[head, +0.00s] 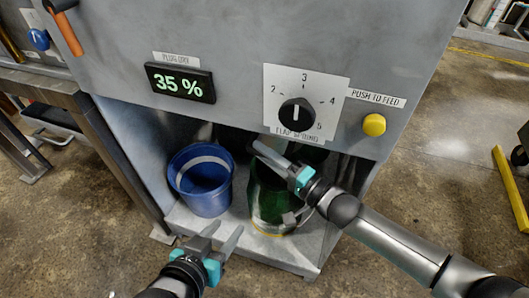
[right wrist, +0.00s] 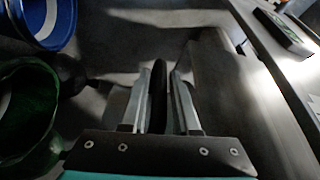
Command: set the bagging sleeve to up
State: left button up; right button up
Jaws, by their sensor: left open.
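No part that I can surely name as the bagging sleeve shows; its up or down position cannot be told. My right gripper (head: 272,156) reaches in under the front panel, above the green bin (head: 268,205). In the right wrist view, its two fingers (right wrist: 163,95) stand close together on either side of a thin dark upright part (right wrist: 160,85). Whether they grip this part cannot be told. My left gripper (head: 222,234) is open and empty, low in front of the open compartment, below the blue bucket (head: 203,195).
The front panel has a 35 % display (head: 180,83), a numbered dial (head: 297,114) and a yellow push-to-feed button (head: 374,125). An orange handle (head: 68,32) hangs at upper left. A metal stand is at left. Open floor (head: 440,170) lies at right, with a yellow bar (head: 510,188).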

grip_shut()
dwell(1.0)
